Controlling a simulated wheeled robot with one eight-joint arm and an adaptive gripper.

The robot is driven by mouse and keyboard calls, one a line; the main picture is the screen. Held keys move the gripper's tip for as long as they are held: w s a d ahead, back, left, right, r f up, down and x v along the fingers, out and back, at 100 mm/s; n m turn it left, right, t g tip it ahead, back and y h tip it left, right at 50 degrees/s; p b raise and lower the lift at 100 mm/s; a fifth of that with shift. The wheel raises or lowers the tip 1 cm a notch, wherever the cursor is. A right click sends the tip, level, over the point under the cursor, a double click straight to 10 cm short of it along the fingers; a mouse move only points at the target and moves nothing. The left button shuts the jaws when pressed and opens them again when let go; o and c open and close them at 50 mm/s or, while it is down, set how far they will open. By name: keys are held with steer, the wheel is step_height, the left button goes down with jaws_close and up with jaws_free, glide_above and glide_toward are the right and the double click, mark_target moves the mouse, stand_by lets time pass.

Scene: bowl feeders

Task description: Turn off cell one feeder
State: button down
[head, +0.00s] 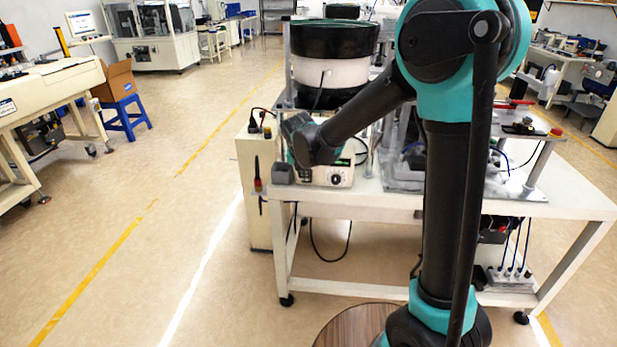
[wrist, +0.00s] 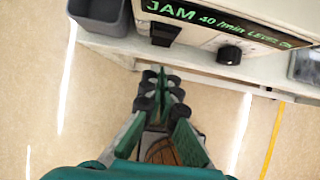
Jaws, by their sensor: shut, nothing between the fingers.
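The feeder controller is a pale box (head: 340,176) on the front left of the white bench, below the bowl feeder (head: 332,70). In the wrist view its front panel (wrist: 195,36) has a green-lettered display (wrist: 215,22) reading "JAM 40 /min LEVEL ON". A dark rectangular switch (wrist: 163,33) sits at the panel's left and a black round knob (wrist: 229,54) to its right. My gripper (wrist: 161,74) is shut and empty, apart from the panel and below the switch in the picture. In the head view my arm's end hides part of the controller. The switch's on or off position is unclear.
A grey open bin (wrist: 100,14) stands left of the controller. The white bench (head: 400,205) has a front edge under the panel. A metal fixture (head: 410,165) stands to the right.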

steer(key=v, duration=0.8)
steer(key=shift+w+r, duration=0.25)
steer(key=shift+r, duration=0.2)
steer(key=shift+a, duration=0.1)
